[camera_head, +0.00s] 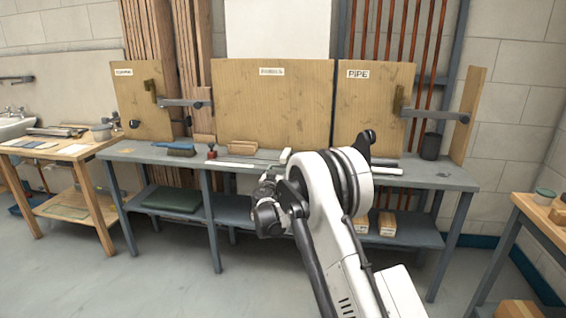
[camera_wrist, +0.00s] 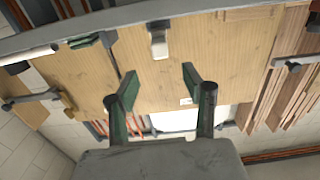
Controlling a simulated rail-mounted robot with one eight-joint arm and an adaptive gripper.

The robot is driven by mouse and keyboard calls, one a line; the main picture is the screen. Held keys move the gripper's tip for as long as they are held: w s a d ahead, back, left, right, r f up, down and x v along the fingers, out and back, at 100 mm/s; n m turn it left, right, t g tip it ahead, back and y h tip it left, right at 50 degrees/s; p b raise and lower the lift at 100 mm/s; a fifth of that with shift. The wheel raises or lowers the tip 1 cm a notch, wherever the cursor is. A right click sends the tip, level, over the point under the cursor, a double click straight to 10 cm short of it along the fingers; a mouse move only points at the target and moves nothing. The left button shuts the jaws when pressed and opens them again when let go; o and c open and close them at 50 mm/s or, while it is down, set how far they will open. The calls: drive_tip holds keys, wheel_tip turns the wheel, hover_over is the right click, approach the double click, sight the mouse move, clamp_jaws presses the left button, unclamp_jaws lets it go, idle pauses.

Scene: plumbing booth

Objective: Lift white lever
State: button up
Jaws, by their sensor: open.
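A short pale lever-like piece (camera_head: 285,156) stands at the back of the grey workbench in the head view, just left of my arm's white joint. I take it for the white lever. In the wrist view, which is upside down, a white lever (camera_wrist: 158,42) with a darker end shows near the top centre, against the wooden board. My gripper (camera_wrist: 158,82) has its two dark green fingers spread, with nothing between them. The lever appears beyond the fingertips, roughly in line with the gap and apart from them. In the head view my gripper (camera_head: 268,188) is small and partly hidden by its own links.
The grey workbench (camera_head: 440,175) carries a brush (camera_head: 181,150), a wooden block (camera_head: 242,147) and a dark cup (camera_head: 430,146). A white pipe (camera_head: 385,170) lies right of my arm. Clamp arms (camera_head: 185,103) (camera_head: 436,114) jut from the boards.

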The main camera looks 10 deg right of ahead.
drive_tip(key=b+x, duration=0.2)
drive_tip(key=x, duration=0.9)
drive_tip(key=shift+c, duration=0.4)
clamp_jaws()
